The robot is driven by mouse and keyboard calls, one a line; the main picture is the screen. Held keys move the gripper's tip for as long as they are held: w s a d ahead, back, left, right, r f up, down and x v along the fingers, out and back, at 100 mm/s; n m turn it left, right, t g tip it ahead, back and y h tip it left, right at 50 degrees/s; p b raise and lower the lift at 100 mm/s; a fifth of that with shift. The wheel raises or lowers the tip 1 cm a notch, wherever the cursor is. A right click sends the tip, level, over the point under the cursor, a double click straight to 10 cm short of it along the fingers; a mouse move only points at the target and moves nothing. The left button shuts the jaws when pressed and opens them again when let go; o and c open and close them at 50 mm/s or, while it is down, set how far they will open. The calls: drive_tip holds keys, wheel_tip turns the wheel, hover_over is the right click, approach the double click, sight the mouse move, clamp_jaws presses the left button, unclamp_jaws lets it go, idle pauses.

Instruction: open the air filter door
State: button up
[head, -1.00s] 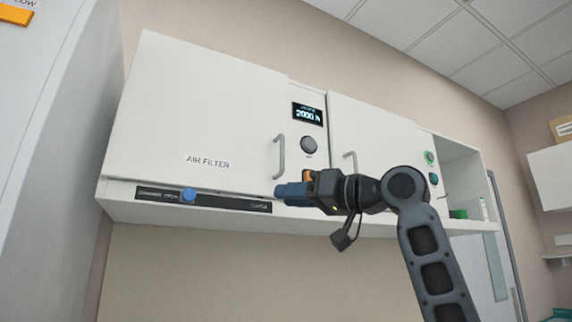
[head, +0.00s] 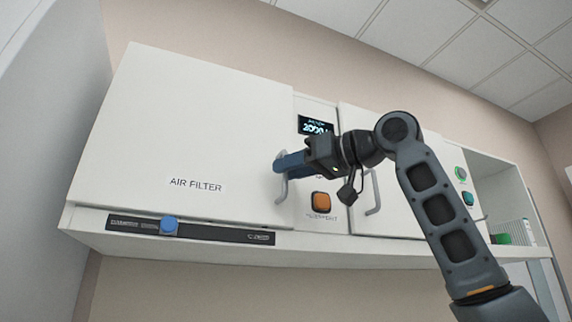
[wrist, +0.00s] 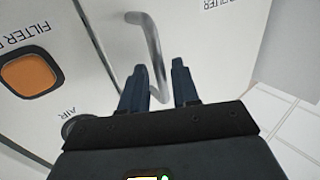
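The white air filter door (head: 190,120), lettered AIR FILTER, is on the left of the wall cabinet and looks closed. Its grey bar handle (head: 281,192) stands upright at the door's right edge. My gripper (head: 279,164) is at the handle's upper part in the head view and hides some of it. In the wrist view, the handle (wrist: 154,38) runs down between the two dark blue fingers of my gripper (wrist: 159,68). The fingers are apart and look open, with the handle between them. Contact cannot be told.
An orange button (head: 321,202) and a display (head: 315,126) are on the panel right of the door. A second white door has its own handle (head: 374,192). Open shelving is further right.

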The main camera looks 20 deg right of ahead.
drive_tip(key=shift+x, duration=0.8)
drive_tip(key=shift+c, duration=0.4)
clamp_jaws()
